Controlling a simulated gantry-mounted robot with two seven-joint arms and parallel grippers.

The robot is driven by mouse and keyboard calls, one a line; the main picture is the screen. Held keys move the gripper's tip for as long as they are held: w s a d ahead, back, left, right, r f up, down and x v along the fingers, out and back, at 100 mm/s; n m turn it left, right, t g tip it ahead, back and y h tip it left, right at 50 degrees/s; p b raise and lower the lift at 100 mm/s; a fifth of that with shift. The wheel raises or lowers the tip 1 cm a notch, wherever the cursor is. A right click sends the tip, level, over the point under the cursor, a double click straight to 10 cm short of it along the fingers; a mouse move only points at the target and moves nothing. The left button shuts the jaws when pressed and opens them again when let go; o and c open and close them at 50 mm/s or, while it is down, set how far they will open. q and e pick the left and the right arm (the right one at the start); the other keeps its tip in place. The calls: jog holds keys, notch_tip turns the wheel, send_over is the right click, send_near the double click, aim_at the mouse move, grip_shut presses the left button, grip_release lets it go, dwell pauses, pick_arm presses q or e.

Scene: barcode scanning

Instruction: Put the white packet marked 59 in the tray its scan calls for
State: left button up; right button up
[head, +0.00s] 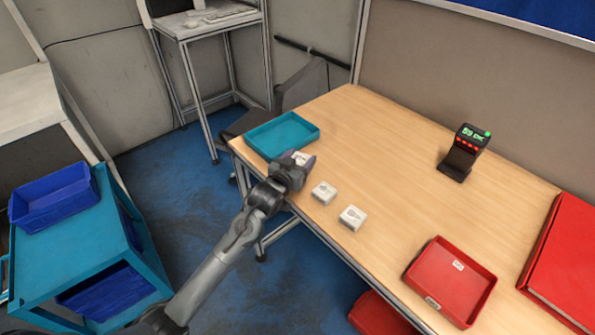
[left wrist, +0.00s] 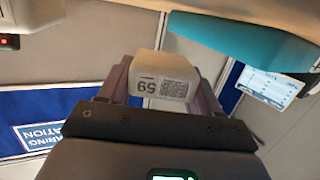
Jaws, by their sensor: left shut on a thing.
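My left gripper (head: 301,165) is shut on the white packet (head: 300,157) at the near edge of the teal tray (head: 313,138). In the left wrist view the packet (left wrist: 165,68) sits between the fingers, with a barcode label reading 59 upside down. The teal tray also shows in that view (left wrist: 230,42). The dark scanner (head: 463,152) stands at the back of the table; its display seems to read "59 OK", with a green light above and red lights below. A red tray (head: 436,305) lies at the front right. My right gripper is not in view.
Two other white packets, one nearer (head: 324,192) and one further right (head: 352,217), lie on the wooden table (head: 390,150). A large red box (head: 570,260) stands at the right edge. A cart with blue bins (head: 52,200) is at the left. The table's middle is clear.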

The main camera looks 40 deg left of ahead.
pick_arm(q)
jog(key=shift+s+a+f, duration=0.1)
jog(key=shift+a+f, duration=0.1)
jog(key=shift+a, duration=0.15)
jog(key=shift+f+b, duration=0.6)
jog(key=shift+f, duration=1.4)
jog(key=o, duration=1.2)
jog(key=shift+f, duration=0.15)
jog(key=shift+c, duration=0.2)
